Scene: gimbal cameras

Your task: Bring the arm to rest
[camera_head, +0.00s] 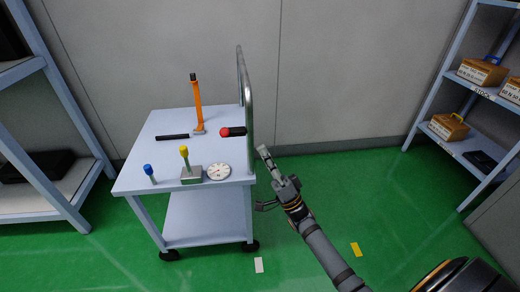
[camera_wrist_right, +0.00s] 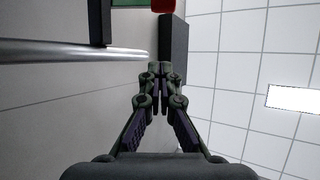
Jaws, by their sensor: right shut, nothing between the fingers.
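My right arm enters the head view from the lower right. My right gripper (camera_head: 265,153) is in the air just right of the trolley's metal rail, pointing up and left in the picture. It is shut and holds nothing. In the right wrist view its fingertips (camera_wrist_right: 160,70) are together. My left gripper is not in view.
A trolley (camera_head: 140,180) carries an orange-handled tool (camera_head: 197,103), a black bar (camera_head: 172,137), a red-tipped black object (camera_head: 225,132), a dial (camera_head: 218,171) and small blue- and yellow-topped pieces. Its rail (camera_head: 248,110) is close to the gripper. Shelves stand at both sides.

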